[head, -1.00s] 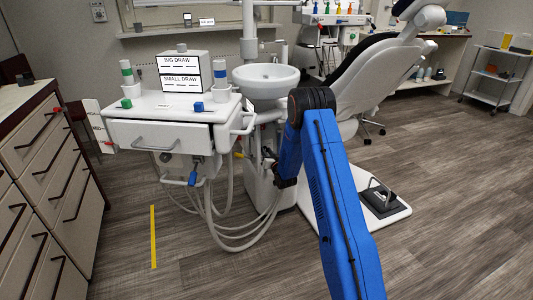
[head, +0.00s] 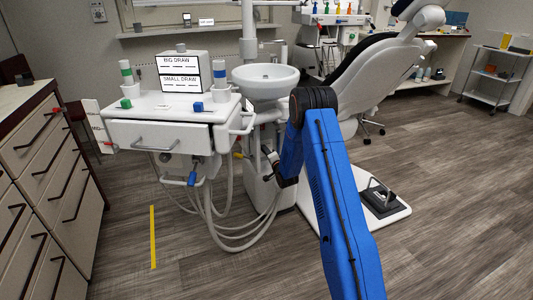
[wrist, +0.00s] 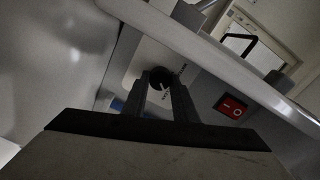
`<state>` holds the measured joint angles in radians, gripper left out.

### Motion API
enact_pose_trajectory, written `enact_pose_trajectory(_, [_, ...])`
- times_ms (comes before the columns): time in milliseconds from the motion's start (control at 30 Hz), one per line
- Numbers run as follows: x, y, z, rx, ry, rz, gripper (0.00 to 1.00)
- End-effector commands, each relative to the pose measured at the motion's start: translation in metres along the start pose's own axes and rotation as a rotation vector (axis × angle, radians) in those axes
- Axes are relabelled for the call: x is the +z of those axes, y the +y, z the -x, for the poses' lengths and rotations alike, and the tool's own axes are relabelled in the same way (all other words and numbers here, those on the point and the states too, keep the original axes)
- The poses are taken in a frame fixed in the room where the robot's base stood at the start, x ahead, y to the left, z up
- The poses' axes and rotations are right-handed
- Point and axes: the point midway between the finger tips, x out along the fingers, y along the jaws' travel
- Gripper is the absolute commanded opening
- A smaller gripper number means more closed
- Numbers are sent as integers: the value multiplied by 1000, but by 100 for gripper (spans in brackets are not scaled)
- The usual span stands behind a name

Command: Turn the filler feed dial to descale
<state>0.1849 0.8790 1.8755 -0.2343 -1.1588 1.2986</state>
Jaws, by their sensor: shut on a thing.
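The dial, a round black knob (wrist: 159,79), sits on a pale panel in the wrist view, with small marks around it too blurred to read. My gripper (wrist: 162,88) has its two dark fingers on either side of the knob, shut on it. The fingers hide parts of the knob's edge, and I cannot tell which mark it points to. In the head view my blue arm reaches beside the white dental unit (head: 158,107); the dial and fingertips cannot be made out there.
A red rocker switch (wrist: 233,106) is close to the right of the fingers. A pale ledge (wrist: 215,62) runs just above the knob. In the head view, grey hoses (head: 228,225) hang below the unit, a white basin (head: 266,82) is behind, and a foot pedal (head: 383,201) is at right.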

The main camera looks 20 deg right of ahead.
Motion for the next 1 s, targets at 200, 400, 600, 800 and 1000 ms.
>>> enact_pose_trajectory(200, [-1, 2, 1, 2, -2, -98, 3])
enact_pose_trajectory(400, [-1, 2, 1, 1, -4, -141, 3])
enact_pose_trajectory(600, [-1, 2, 1, 2, -4, -153, 3])
enact_pose_trajectory(800, [-1, 2, 1, 2, -4, -153, 3])
enact_pose_trajectory(1000, [-1, 2, 0, 1, -4, -152, 44])
